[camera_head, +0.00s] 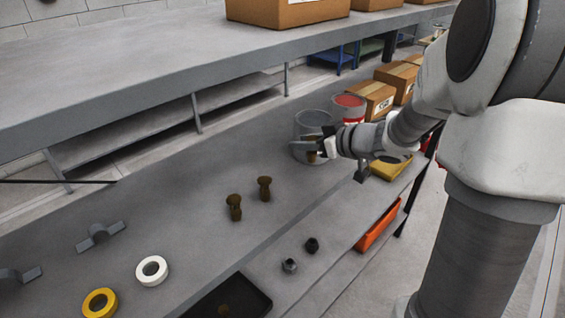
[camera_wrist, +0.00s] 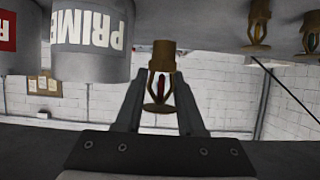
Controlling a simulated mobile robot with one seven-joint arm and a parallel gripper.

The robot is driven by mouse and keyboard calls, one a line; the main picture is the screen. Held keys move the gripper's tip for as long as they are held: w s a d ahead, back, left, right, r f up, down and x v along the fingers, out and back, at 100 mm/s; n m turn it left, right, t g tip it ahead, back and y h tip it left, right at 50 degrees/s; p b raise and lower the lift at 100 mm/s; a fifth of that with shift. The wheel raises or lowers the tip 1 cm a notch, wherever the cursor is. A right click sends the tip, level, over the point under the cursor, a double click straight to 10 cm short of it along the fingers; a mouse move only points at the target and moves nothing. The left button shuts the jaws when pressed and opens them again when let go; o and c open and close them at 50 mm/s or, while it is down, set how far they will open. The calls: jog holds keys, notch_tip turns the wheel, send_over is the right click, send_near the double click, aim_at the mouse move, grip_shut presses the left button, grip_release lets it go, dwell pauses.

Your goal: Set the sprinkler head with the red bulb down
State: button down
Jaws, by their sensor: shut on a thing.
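In the wrist view, which is upside down, the sprinkler head (camera_wrist: 160,80) sits between the fingers (camera_wrist: 158,100). A red bulb (camera_wrist: 161,85) shows inside its frame. Its threaded end points toward the shelf and its deflector points away. I cannot tell whether the threaded end touches the shelf.
Two other brass sprinkler heads (camera_head: 235,206) (camera_head: 265,188) stand on the shelf (camera_head: 190,215) to the left. The grey can (camera_head: 312,122) and a red can (camera_head: 350,106) are close behind. Tape rolls (camera_head: 151,270) and a black tray (camera_head: 225,297) are nearer. Bare shelf separates the gripper from the standing heads.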

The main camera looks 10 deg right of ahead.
send_over(283, 177)
notch_tip(283, 177, down, 3)
jog(key=shift+f+b, duration=0.1)
jog(key=shift+b, duration=0.2)
jog(key=shift+f, duration=1.95)
jog(key=shift+f+b, duration=0.1)
jog(key=shift+b, duration=0.25)
jog(key=shift+f, duration=0.15)
jog(key=c, duration=0.5)
grip_release()
jog(key=shift+r, duration=0.2)
